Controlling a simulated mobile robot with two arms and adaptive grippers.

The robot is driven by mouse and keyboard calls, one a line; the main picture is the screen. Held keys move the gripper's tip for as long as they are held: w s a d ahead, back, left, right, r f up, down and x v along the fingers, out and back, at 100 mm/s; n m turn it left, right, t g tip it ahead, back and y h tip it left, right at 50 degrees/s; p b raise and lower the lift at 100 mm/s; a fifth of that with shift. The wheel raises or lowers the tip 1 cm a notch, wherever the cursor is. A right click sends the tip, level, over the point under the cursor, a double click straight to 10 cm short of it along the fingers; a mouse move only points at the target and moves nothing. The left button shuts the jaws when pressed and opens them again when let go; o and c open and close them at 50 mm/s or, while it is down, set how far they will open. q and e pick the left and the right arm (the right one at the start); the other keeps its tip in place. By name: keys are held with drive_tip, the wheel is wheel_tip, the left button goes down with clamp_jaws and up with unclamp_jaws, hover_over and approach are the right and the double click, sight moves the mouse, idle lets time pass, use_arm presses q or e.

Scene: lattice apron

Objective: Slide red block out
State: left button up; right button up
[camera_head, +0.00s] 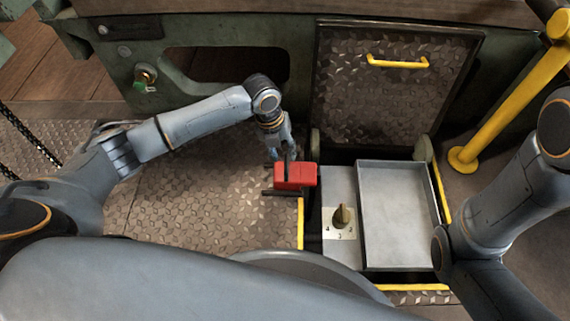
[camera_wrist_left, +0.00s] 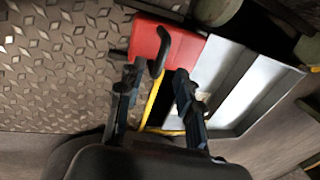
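The red block (camera_head: 296,176) sits at the right edge of the patterned metal floor, beside the grey box with the tray. It also shows in the left wrist view (camera_wrist_left: 186,48), with a dark upright handle (camera_wrist_left: 160,52) at its near side. My left gripper (camera_head: 284,153) is at the block's far left side, pointing down. In the left wrist view my left gripper (camera_wrist_left: 157,78) has its fingers apart, with the handle in line with the gap; I cannot tell whether they touch it. My right gripper is not in view.
A grey tray (camera_head: 400,262) and a dial (camera_head: 341,216) on a numbered plate lie right of the block. A raised hatch with a yellow handle (camera_head: 398,62) stands behind. A yellow post (camera_head: 505,95) rises at right. The patterned floor (camera_head: 200,200) at left is clear.

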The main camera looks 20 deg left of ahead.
sight(286, 162)
use_arm(q)
drive_tip(key=shift+w+d+f+b, duration=0.15)
drive_tip(key=shift+f+b, duration=0.25)
drive_tip(key=shift+f, duration=0.4)
drive_tip(key=shift+s+d+f+b, duration=0.15)
drive_tip(key=shift+f+b, duration=0.2)
drive_tip(key=shift+f, duration=0.4)
drive_tip(key=shift+w, duration=0.1)
clamp_jaws()
